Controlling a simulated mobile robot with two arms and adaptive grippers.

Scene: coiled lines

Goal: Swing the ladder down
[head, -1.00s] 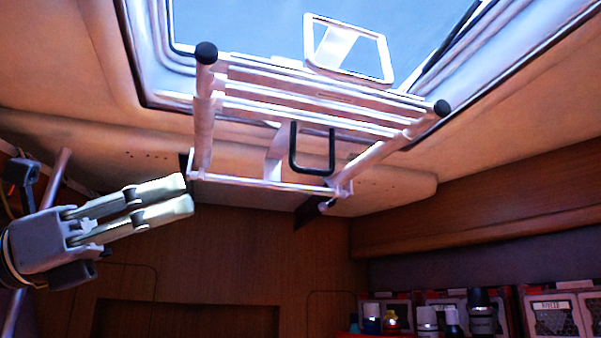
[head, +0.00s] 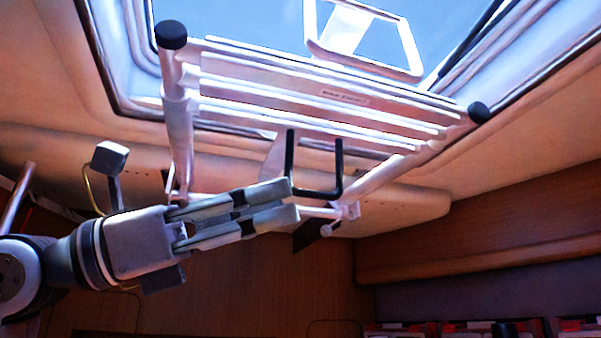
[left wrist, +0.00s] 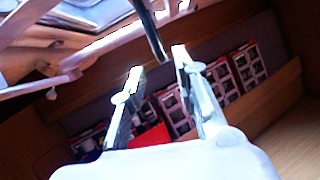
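The white metal ladder (head: 325,101) is folded up under the overhead hatch, with black end caps on its rails. A black U-shaped handle (head: 341,166) hangs from it. My left gripper (head: 294,201) reaches in from the left, its fingertips by the handle's lower left corner. In the left wrist view, the fingers of my left gripper (left wrist: 160,62) are apart, and the black handle bar (left wrist: 149,32) comes down to the gap between their tips. Contact cannot be made out. Part of the ladder (left wrist: 35,88) shows at the left there. My right gripper is out of view.
The open hatch frame (head: 125,103) shows sky, with a white square loop (head: 412,50) above the ladder. Wood wall panels (head: 455,241) stand behind and right. Boxes (head: 580,327) line the lower right edge. The space below the ladder looks clear.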

